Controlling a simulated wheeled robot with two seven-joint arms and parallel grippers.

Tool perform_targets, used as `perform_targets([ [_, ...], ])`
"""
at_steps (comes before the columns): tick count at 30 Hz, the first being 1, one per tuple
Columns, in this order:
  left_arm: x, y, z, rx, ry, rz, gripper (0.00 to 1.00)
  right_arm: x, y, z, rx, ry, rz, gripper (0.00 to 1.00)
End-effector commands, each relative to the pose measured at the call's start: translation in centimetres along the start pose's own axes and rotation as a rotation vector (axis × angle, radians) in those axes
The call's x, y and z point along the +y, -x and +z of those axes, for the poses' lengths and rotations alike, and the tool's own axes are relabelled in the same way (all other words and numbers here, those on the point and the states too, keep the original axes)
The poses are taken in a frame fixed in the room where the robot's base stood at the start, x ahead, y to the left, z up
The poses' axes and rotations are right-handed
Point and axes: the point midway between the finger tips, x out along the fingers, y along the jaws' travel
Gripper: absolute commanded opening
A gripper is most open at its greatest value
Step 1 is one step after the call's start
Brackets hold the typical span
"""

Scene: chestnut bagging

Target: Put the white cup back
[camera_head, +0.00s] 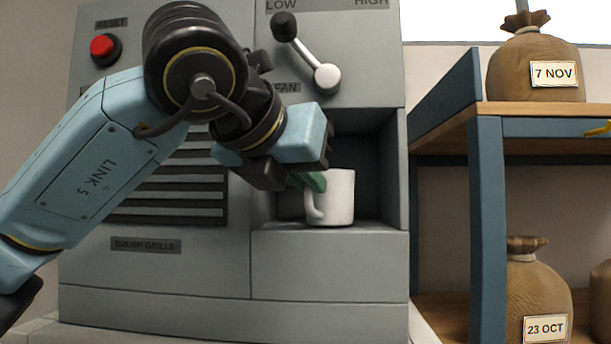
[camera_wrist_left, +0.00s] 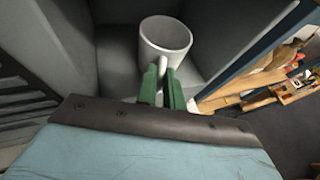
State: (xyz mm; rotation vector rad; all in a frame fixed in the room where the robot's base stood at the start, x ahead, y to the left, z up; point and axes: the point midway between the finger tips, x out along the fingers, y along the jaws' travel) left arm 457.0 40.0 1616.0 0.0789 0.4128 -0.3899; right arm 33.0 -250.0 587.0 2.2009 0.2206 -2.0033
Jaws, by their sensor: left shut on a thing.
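The white cup (camera_head: 340,197) stands upright in the recess (camera_head: 368,150) of the grey machine, its handle toward the left. It also shows in the left wrist view (camera_wrist_left: 165,40), with its open top facing the camera. My left gripper (camera_head: 316,184) reaches in from the left, and its green fingers are shut on the cup's handle. In the left wrist view the green fingertips (camera_wrist_left: 160,78) sit on either side of the handle. The cup's base appears at the recess floor; I cannot tell whether it touches. My right gripper is not in view.
The grey machine carries a red button (camera_head: 104,48), a lever (camera_head: 306,52) and a slotted grille (camera_head: 170,190). On the right, a blue-framed shelf (camera_head: 487,230) holds sacks, one labelled 7 NOV (camera_head: 535,65) and one labelled 23 OCT (camera_head: 538,295). The recess walls stand close around the cup.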

Motion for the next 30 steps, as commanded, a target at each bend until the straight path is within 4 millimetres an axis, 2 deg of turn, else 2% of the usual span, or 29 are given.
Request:
perform_targets([
  [4,0.0,-0.1,-0.4,0.000,0.000,0.000,0.00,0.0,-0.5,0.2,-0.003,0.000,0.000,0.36],
  [5,0.0,-0.1,-0.3,0.000,0.000,0.000,0.12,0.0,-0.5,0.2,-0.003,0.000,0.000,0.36],
  [9,0.0,-0.1,-0.2,0.000,0.000,0.000,0.30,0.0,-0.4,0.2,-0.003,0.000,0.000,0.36],
  [21,0.0,0.1,0.2,0.000,0.000,0.000,0.31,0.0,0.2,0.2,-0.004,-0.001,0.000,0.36],
  [26,0.0,2.8,-0.1,-0.005,-0.001,0.001,0.31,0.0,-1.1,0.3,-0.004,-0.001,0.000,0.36],
  [30,0.0,6.0,-0.1,-0.006,-0.001,0.001,0.31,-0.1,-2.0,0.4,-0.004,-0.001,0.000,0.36],
])
